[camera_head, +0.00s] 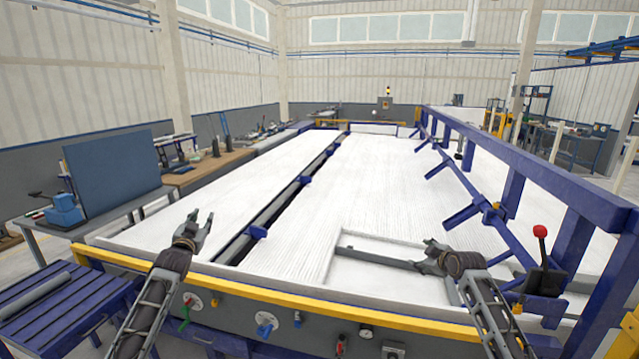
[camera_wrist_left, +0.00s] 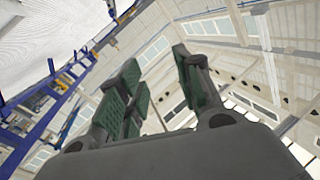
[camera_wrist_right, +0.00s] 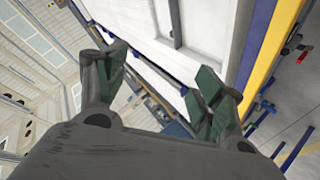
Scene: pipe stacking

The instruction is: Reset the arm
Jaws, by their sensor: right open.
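My left gripper (camera_head: 203,222) is raised above the near left part of the white table, its fingers pointing up. In the left wrist view its fingers (camera_wrist_left: 160,85) are spread apart with nothing between them. My right gripper (camera_head: 432,244) is above the near right part of the table, beside a rectangular recess. In the right wrist view its fingers (camera_wrist_right: 160,75) are wide apart and empty. A grey pipe (camera_head: 42,290) lies on the blue slatted rack (camera_head: 75,310) at the lower left, away from both grippers.
The large white table (camera_head: 290,170) has a yellow front edge (camera_head: 290,295) with valves below. A dark slot (camera_head: 290,195) with blue brackets runs along it. A blue frame (camera_head: 530,165) and red-knobbed lever (camera_head: 540,232) stand right. A bench with a blue panel (camera_head: 112,172) stands left.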

